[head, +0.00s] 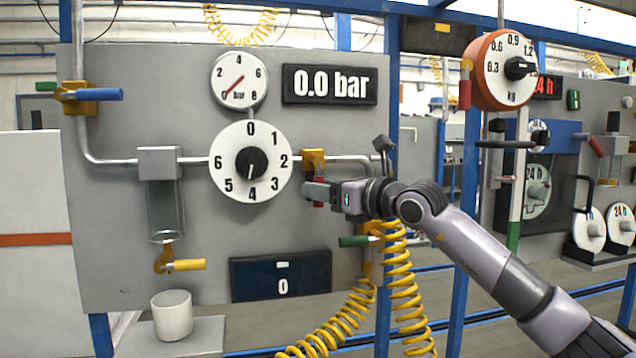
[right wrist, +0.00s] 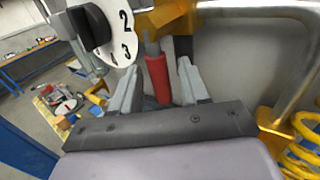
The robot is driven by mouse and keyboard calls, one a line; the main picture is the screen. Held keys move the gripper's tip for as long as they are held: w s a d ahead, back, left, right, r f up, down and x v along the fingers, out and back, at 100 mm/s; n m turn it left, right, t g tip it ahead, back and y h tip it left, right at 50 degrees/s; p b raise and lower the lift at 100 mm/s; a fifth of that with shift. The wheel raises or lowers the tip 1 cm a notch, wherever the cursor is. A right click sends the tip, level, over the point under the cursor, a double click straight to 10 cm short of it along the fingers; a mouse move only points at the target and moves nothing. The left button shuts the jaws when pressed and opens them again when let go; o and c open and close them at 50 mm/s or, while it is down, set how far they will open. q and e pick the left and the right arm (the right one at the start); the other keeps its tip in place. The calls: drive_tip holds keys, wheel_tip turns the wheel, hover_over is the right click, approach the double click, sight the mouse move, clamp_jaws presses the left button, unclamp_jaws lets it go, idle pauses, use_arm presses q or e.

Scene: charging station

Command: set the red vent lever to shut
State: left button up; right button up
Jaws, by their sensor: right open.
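The red vent lever (right wrist: 157,78) hangs down from its yellow valve body (right wrist: 165,20) in the right wrist view. In the head view the yellow valve (head: 313,160) sits on the pipe right of the dial, and the lever is mostly hidden by my right gripper (head: 312,192). My right gripper is open, with one finger on each side of the red lever in the right wrist view (right wrist: 158,88). I cannot tell whether a finger touches it. My left gripper is not in view.
The white numbered dial (head: 230,180) with its black knob is just left of the lever. The gauge (head: 239,80) points near 0 and the display (head: 329,85) reads 0.0 bar. A green-handled valve (head: 355,241) and yellow coiled hoses (head: 402,290) are below my right arm.

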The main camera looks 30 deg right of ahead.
drive_tip(key=shift+x, duration=0.8)
clamp_jaws()
